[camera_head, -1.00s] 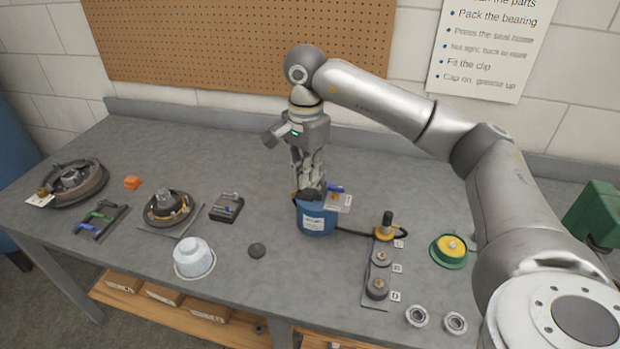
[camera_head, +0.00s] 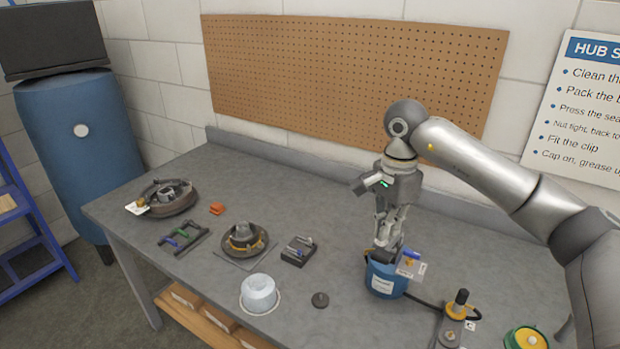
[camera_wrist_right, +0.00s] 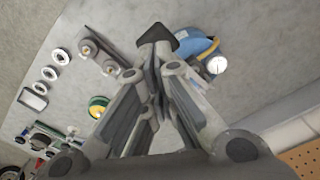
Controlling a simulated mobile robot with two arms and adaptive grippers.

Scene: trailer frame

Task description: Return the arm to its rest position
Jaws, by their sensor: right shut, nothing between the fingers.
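My right gripper (camera_head: 387,248) points down just above a blue canister (camera_head: 386,281) on the grey workbench, with my arm coming in from the right. In the right wrist view its fingers (camera_wrist_right: 158,48) are together and hold nothing. The blue canister (camera_wrist_right: 195,46) shows there beyond the fingertips, partly hidden by them. From these views I cannot tell whether the fingertips touch it. My left gripper is in neither view.
A pegboard (camera_head: 350,75) hangs behind. A blue tank (camera_head: 75,140) stands left.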

